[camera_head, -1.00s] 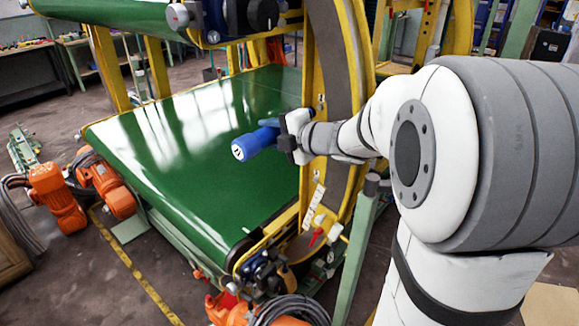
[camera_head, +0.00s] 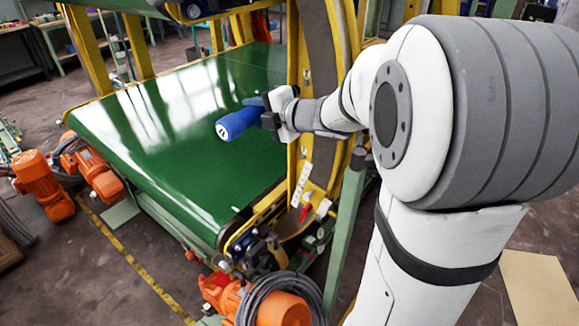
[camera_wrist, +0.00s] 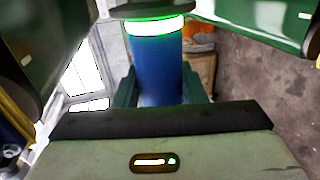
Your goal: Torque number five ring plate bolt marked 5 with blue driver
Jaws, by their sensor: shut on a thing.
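The blue driver (camera_head: 238,123) is held in my gripper (camera_head: 274,117) in the head view. Its rounded blue end points left and slightly down, over the green belt. In the wrist view the driver's blue body (camera_wrist: 155,68) stands between the jaws, with a bright green-white ring and a dark disc near the top of the picture. The yellow ring plate (camera_head: 312,75) rises just behind and right of my gripper. A white marked label strip (camera_head: 300,186) sits low on the ring. I cannot make out the bolt marked 5. The driver's tip is hidden.
The green conveyor belt (camera_head: 185,130) fills the middle left. A green post (camera_head: 345,230) stands close below my arm.

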